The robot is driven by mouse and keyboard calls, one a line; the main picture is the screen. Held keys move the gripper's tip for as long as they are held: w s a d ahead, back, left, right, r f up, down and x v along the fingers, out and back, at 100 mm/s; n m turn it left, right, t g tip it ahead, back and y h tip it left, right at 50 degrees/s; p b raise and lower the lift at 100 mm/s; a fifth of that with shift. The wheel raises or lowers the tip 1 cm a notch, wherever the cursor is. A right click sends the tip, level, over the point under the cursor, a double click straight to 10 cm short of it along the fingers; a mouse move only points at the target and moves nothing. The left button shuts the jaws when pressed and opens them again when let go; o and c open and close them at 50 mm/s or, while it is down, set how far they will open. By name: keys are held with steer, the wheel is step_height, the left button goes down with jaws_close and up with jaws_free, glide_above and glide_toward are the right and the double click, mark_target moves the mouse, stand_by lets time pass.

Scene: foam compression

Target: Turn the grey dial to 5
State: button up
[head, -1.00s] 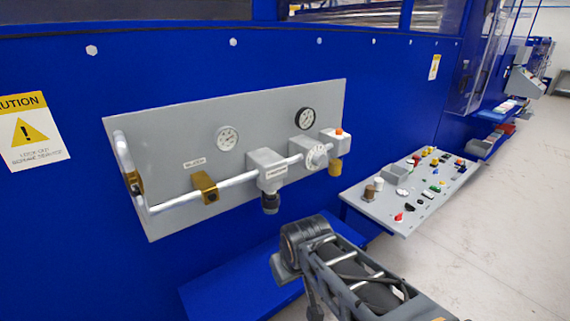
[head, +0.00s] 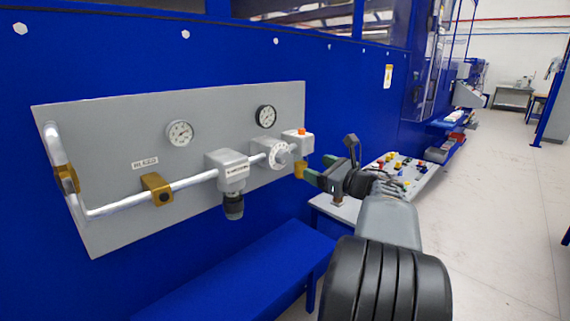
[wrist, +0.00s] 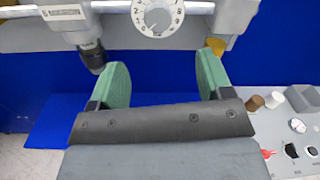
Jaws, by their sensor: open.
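The grey dial (head: 279,156) sits on a grey block on the pipe, at the right part of the grey panel. In the wrist view the dial (wrist: 157,17) is at the top centre, partly cut off, with numbers around a light face and a round knob. Its exact setting is hard to read. My gripper (head: 309,168) is open, its green fingers pointing towards the panel, to the right of the dial in the head view. In the wrist view the two green fingers (wrist: 160,80) are spread apart and empty, below the dial and not touching it.
A grey regulator block with a black knob (head: 233,206) hangs left of the dial. A brass fitting (wrist: 216,46) is close beyond the right finger. A control desk (head: 425,178) with several buttons stands at the right. A blue ledge (head: 240,275) lies below the panel.

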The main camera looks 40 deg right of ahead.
mark_target(286, 157)
steer(key=shift+n, duration=0.4)
steer(key=w, duration=0.4)
steer(key=w+a+p, duration=0.1)
steer(key=w, duration=0.3)
steer(key=w+a+p, duration=0.1)
steer(key=w, duration=0.4)
steer(key=shift+a+f, duration=0.15)
steer(key=shift+a, duration=0.05)
steer(key=c, duration=0.9)
